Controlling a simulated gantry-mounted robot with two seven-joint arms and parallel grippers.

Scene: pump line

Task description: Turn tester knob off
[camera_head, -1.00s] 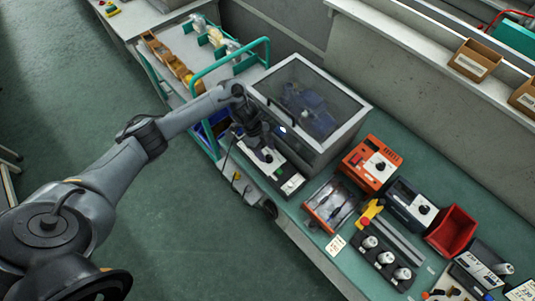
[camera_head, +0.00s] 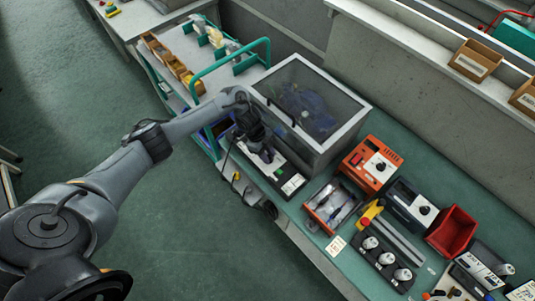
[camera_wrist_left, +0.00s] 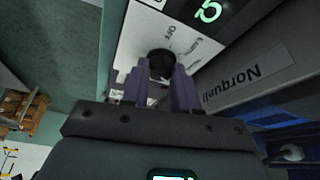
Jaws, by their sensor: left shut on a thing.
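The tester (camera_head: 281,176) is a long, low dark box with a white panel, on the green bench in front of the clear-lidded enclosure. My left gripper (camera_head: 266,154) is over its far-left end, pointing down. In the left wrist view, the round black tester knob (camera_wrist_left: 162,62) sits on a white panel with small lettering. My left gripper (camera_wrist_left: 160,78) is shut on the knob, its two purple-grey fingers at either side. A green lit mark (camera_wrist_left: 208,11) shows on a dark display beside the panel. The knob's pointer is hidden. My right gripper is not in view.
The enclosure (camera_head: 345,130) stands close behind the tester. An orange unit (camera_head: 368,165), a dark unit with a knob (camera_head: 411,203) and a red bin (camera_head: 452,230) stand to the right. A green-railed cart (camera_head: 232,66) is behind left.

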